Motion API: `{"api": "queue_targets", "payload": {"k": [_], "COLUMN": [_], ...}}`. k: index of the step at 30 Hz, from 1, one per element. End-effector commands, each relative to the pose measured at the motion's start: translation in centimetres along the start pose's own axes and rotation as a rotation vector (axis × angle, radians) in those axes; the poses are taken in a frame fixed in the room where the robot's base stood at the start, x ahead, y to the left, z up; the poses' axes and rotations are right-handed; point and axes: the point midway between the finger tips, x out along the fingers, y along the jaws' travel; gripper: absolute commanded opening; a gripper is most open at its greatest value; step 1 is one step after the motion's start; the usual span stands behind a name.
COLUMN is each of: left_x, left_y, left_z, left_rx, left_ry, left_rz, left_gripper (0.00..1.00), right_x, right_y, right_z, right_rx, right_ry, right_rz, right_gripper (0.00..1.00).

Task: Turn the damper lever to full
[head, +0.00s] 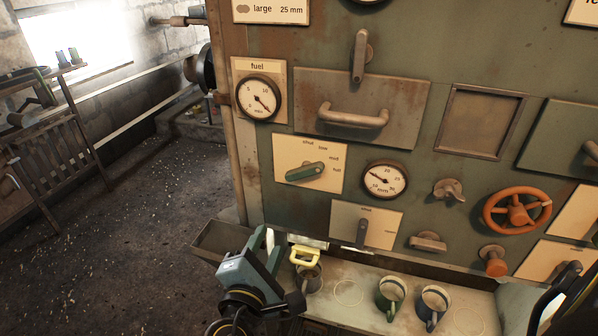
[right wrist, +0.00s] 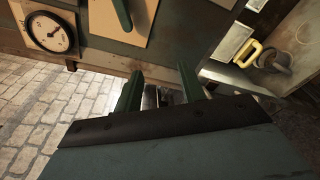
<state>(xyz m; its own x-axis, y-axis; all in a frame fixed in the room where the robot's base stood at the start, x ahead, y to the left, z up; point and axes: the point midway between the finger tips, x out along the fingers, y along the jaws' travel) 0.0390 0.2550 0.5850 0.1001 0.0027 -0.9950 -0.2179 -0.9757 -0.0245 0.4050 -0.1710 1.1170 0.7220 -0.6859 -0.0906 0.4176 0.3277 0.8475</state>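The lever plate (head: 310,150) on the green panel carries the words shut, low, mid and full. Its green lever (head: 303,173) lies nearly level, its long end to the lower left and its pivot end to the right, near mid and full. Which mark it points to is hard to tell. The plate (right wrist: 152,14) and part of the lever (right wrist: 122,12) also show in the right wrist view. My right gripper (head: 264,242) is below the plate, apart from the lever. Its fingers (right wrist: 160,90) are spread and appear empty. My left gripper is not in view.
A mug with a yellow handle (head: 306,256) stands close right of my right gripper on the shelf (head: 352,315), with other mugs further right. A metal tray (head: 212,238) is at its left. A second dark lever (head: 362,233), a fuel gauge (head: 259,98) and an orange handwheel (head: 517,211) sit on the panel.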

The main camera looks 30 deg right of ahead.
Motion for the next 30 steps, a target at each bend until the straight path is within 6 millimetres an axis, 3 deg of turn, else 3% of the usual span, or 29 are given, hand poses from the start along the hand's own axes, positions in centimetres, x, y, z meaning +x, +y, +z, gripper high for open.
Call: {"api": "queue_targets", "payload": {"k": [1, 3, 8, 11, 24, 30], "left_x": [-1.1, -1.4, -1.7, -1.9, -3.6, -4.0], "left_y": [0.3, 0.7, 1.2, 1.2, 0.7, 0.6], "left_z": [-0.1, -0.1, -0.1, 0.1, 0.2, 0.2], "left_rx": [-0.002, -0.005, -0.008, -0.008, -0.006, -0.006], "left_ry": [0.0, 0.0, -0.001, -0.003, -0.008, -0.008], "left_rz": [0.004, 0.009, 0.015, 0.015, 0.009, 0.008], "left_gripper": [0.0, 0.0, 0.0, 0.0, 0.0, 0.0], "right_x": [-0.6, -1.2, -1.0, 0.3, 9.0, 11.2], "right_y": [2.4, 3.9, 5.0, 5.0, 5.2, 5.2], "right_z": [2.2, 4.1, 5.7, 5.9, 7.1, 7.2], "right_rx": [0.016, 0.026, 0.034, 0.032, 0.032, 0.032], "right_ry": [-0.046, -0.096, -0.141, -0.141, -0.14, -0.137], "right_rz": [0.013, 0.02, 0.025, 0.027, 0.025, 0.025], "right_gripper": [0.4, 0.4, 0.4, 0.4, 0.4, 0.4]}}
